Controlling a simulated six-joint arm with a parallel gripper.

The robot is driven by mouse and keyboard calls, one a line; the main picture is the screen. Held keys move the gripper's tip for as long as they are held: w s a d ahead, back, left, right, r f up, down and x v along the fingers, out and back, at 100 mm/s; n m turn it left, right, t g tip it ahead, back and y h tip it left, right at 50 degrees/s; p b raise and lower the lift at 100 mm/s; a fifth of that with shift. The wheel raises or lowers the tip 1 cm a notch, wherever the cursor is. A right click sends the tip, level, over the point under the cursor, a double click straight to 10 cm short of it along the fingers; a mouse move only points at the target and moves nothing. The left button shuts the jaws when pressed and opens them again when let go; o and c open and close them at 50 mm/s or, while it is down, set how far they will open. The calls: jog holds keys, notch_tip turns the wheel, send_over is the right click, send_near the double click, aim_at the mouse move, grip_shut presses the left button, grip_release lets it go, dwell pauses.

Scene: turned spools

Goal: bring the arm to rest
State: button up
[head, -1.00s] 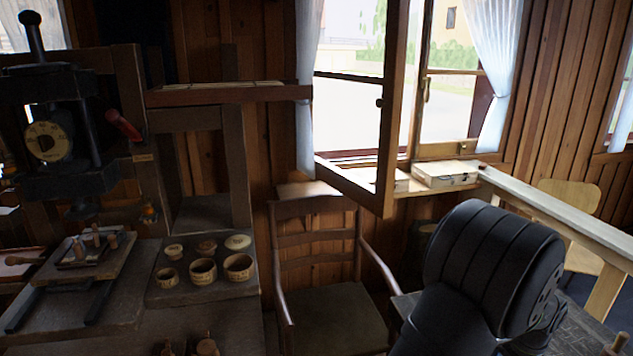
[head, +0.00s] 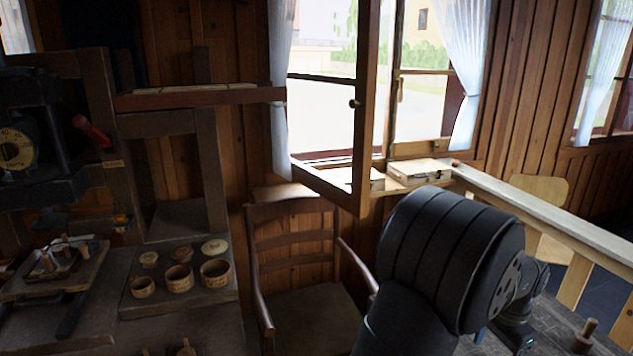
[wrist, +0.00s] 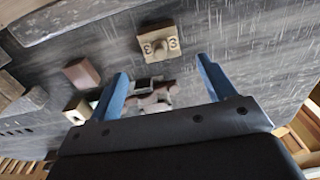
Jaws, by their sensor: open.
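My gripper (wrist: 161,68) shows in the wrist view with its two blue fingers spread wide. Nothing is held between the fingers. Past them lies a dark, scratched tabletop (wrist: 235,50). A dark red-brown piece (wrist: 150,95) shows in the gap between the fingers, nearer the gripper's base. Its exact shape and its distance from the fingers are unclear. In the head view my thick black arm hides most of the gripper.
A brown block (wrist: 82,73) lies left of the fingers. In the head view a wooden peg (head: 585,334) stands on the table at lower right. A chair (head: 300,270), an open window frame (head: 362,130) and a bench with several small round pots (head: 215,272) lie to the left.

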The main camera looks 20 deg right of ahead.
notch_tip(320, 180, up, 2)
jog(key=shift+r, duration=0.1)
notch_tip(320, 180, down, 12)
jog(key=shift+r, duration=0.2)
jog(key=shift+d+r, duration=0.1)
notch_tip(320, 180, up, 3)
jog(key=shift+r, duration=0.2)
jog(key=s+a+r, duration=0.2)
jog(key=s+r, duration=0.5)
jog(key=s, duration=0.5)
jog(key=s+d, duration=0.2)
jog(key=d, duration=0.7)
jog(key=s+d, duration=0.3)
jog(key=d, duration=0.6)
jog(key=w+d+f, duration=0.1)
jog(key=w, duration=0.1)
jog(key=w+d+f, duration=0.1)
jog(key=w+f, duration=0.1)
jog(key=w, duration=0.1)
jog(key=w+d+f, duration=0.1)
jog(key=w, duration=0.1)
jog(key=shift+w+d+f, duration=0.15)
jog(key=shift+w+f, duration=0.05)
jog(key=shift+f, duration=0.05)
